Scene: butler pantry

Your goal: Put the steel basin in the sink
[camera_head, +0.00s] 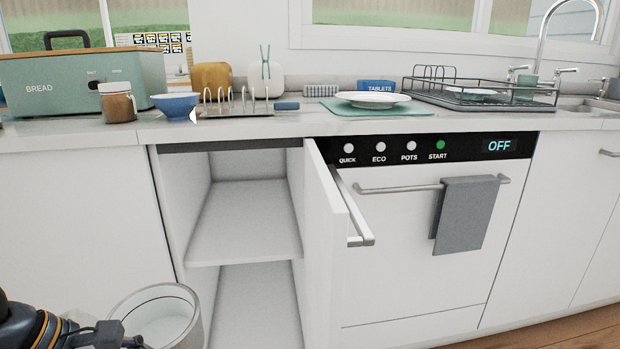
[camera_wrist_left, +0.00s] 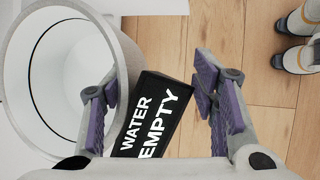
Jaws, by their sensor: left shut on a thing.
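The steel basin (camera_head: 158,292) is a round, pale grey, open vessel at the lower left of the head view, below counter height and in front of the open cabinet. It also fills the left of the left wrist view (camera_wrist_left: 122,50). My left gripper (camera_head: 112,336) is at its left side in the head view. In the wrist view my left gripper (camera_wrist_left: 157,82) is shut on the basin, though the contact is partly hidden. A black label reading "WATER EMPTY" (camera_wrist_left: 155,110) shows between the fingers. The sink (camera_head: 585,104) is at the far right of the counter. My right gripper is out of view.
The cabinet door (camera_head: 325,250) stands open beside the dishwasher (camera_head: 400,260), whose handle holds a grey towel (camera_head: 465,215). A wire dish rack (camera_head: 480,92) stands left of the tap (camera_head: 541,50). A plate (camera_head: 372,99), blue bowl (camera_head: 176,106) and bread box (camera_head: 70,85) occupy the counter.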

